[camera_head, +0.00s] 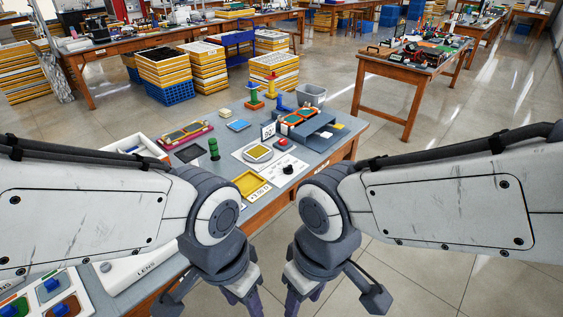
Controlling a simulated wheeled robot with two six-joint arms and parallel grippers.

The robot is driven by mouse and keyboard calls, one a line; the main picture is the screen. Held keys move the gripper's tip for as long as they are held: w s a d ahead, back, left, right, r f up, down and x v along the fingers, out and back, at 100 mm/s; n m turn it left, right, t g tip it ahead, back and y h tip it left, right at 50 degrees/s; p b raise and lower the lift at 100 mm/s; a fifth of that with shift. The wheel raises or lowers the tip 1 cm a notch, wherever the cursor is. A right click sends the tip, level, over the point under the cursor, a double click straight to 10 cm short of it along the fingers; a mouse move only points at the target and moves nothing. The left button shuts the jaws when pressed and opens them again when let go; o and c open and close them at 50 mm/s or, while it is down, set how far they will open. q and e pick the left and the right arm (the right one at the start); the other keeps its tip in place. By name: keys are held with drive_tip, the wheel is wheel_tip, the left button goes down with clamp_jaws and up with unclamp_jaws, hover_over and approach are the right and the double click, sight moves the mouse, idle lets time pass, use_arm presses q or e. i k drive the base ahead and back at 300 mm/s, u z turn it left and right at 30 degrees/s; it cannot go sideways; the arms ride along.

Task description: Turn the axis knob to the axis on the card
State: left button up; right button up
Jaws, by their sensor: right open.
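The black axis knob (288,169) sits on a pale dial plate at the front right of the grey workbench. A small upright white card (268,131) stands behind it and seems to read 90. Another printed card (260,193) lies by the yellow tray; its print is too small to read surely. My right gripper (301,303) is open and points down at the bottom of the view, well in front of the knob and apart from it. My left gripper (246,301) hangs beside it, also apart from the knob; its fingertips are cut off by the lower edge.
A green post (214,149) stands farther left.

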sight(287, 170)
drive_tip(key=z, duration=0.05)
drive_tip(key=k, duration=0.6)
drive_tip(key=z, duration=0.55)
drive_tip(key=i, duration=0.55)
drive_tip(key=z, duration=0.5)
drive_tip(key=i, duration=0.65)
drive_tip(key=u, duration=0.75)
drive_tip(key=i, duration=0.6)
drive_tip(key=u, duration=0.65)
